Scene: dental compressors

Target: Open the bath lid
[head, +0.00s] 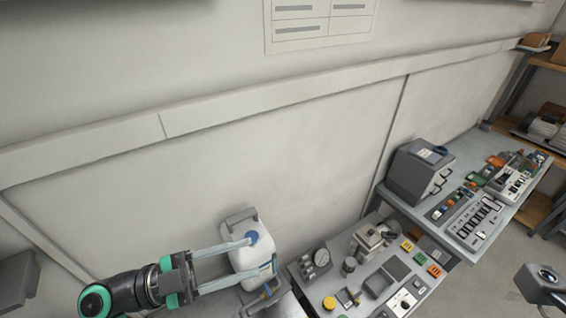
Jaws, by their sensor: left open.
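I cannot surely tell which thing is the bath. A grey box (410,178) with a handle on its front stands on the right-hand table, and its top looks closed. A metal surface (283,306) shows at the bottom edge, cut off by the frame. My left gripper (261,253) is open at the lower left. Its two long pale fingers point right, over or beside a white jug (246,262) with a blue cap. I see nothing held between them, and contact with the jug cannot be told. My right gripper does not show.
The right-hand table (463,150) holds panels and small parts. Shelves (545,120) stand far right. A wall runs behind everything.

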